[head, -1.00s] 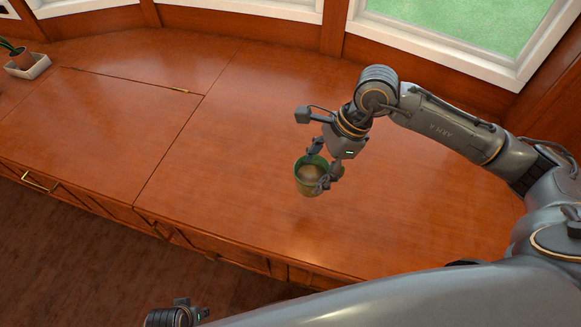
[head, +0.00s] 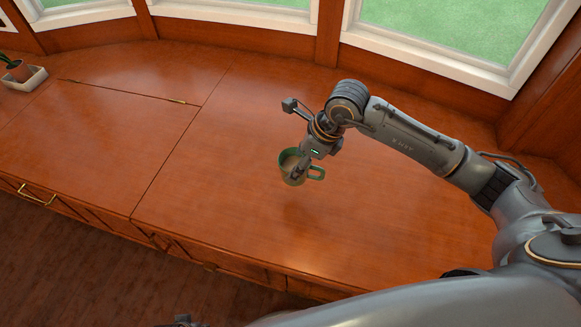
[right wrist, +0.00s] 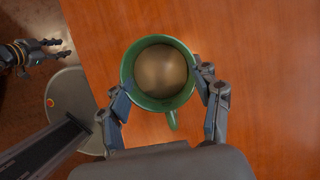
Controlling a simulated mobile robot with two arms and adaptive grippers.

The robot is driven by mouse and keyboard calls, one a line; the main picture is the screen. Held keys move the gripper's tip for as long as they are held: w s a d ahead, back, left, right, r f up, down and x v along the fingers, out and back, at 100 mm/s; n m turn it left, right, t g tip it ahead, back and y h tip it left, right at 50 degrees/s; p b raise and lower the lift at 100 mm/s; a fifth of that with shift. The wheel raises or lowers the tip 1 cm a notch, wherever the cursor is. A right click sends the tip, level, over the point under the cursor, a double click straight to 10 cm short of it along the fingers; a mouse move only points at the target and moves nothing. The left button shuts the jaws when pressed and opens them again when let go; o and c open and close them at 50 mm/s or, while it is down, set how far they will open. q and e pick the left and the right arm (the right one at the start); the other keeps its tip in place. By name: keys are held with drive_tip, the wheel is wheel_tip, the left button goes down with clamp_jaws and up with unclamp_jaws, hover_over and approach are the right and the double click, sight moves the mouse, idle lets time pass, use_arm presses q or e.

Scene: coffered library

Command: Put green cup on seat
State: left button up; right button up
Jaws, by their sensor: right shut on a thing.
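The green cup (head: 284,172) has a brownish inside, and its handle points right in the head view. My right gripper (head: 295,170) is shut on it. In the right wrist view the cup (right wrist: 172,103) is between the two fingers, with its open top facing the camera. The broad reddish-brown wooden seat (head: 225,195) runs below the windows, and the cup shows over its middle. I cannot tell the gap between them. My left gripper (right wrist: 65,49) shows at the left of the right wrist view, fingers apart and empty.
A potted plant in a pale tray (head: 25,78) stands at the far left. Windows (head: 450,40) border the back. The seat top around the cup is clear. Drawers with a brass handle (head: 36,196) line the front above the dark floor.

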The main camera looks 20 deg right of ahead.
sight(291, 160)
drive_tip(key=w+f, duration=0.2)
drive_tip(key=w+f+b, duration=0.1)
drive_tip(key=w+f, duration=0.2)
drive_tip(key=shift+a+f, duration=0.1)
drive_tip(key=shift+f, duration=0.25)
drive_tip(key=shift+w+f, duration=0.1)
drive_tip(key=shift+f, duration=0.25)
wheel_tip(291, 160, down, 2)
drive_tip(key=shift+f, duration=0.25)
use_arm(q)
drive_tip(key=r, duration=0.2)
drive_tip(key=w+r, duration=0.2)
drive_tip(key=r, duration=0.1)
drive_tip(key=shift+d+r, duration=0.1)
drive_tip(key=shift+r, duration=0.2)
drive_tip(key=shift+r+b, duration=0.15)
drive_tip(key=shift+b, duration=0.15)
use_arm(e)
drive_tip(key=shift+f, duration=0.15)
drive_tip(key=o, duration=1.3)
drive_tip(key=shift+c, duration=0.2)
use_arm(q)
drive_tip(key=shift+w+r, duration=0.1)
